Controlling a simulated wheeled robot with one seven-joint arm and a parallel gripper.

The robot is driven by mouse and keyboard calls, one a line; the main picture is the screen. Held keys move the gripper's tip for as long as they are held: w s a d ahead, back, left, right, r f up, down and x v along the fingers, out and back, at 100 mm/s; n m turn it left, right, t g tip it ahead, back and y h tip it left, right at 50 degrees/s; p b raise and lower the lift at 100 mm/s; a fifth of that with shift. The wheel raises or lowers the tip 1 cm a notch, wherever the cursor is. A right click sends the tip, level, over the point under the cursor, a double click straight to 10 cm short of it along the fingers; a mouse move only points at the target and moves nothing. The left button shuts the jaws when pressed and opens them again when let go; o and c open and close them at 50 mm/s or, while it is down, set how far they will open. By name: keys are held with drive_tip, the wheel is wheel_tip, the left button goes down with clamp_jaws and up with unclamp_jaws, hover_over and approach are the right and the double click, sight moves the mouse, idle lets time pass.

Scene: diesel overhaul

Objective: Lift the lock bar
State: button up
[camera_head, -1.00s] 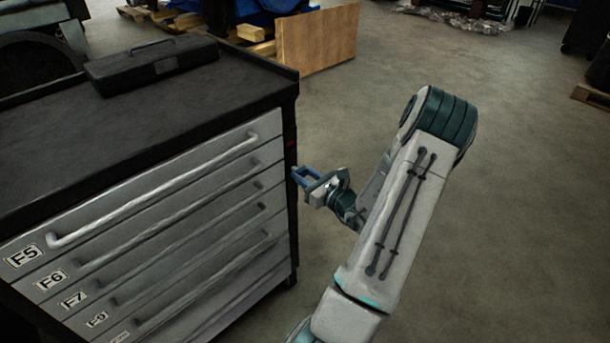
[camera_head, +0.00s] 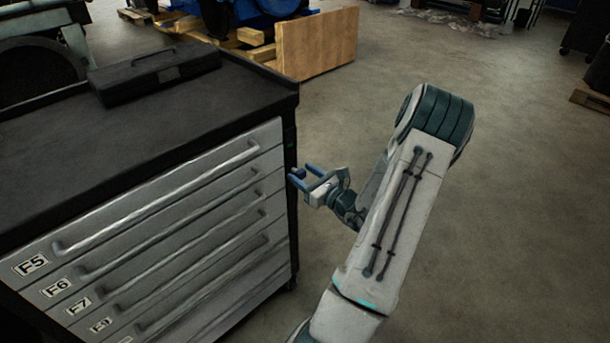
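The drawer cabinet (camera_head: 150,190) stands at the left with its grey drawer fronts facing me. A dark upright strip (camera_head: 292,225) runs down the right edge of the drawer fronts. It looks like the lock bar, but its outline is hard to make out. I cannot tell whether the fingers touch the bar. No held thing shows between them.
A black toolbox (camera_head: 155,73) lies on the dark cabinet top. Drawer handles (camera_head: 160,205) stick out from the front. A wooden board (camera_head: 317,42) and pallets stand behind. The floor (camera_head: 530,200) to the right is clear.

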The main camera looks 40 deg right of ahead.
drive_tip(key=shift+s, duration=0.1)
drive_tip(key=s+d, duration=0.1)
drive_tip(key=s, duration=1.2)
drive_tip(key=shift+s, duration=0.3)
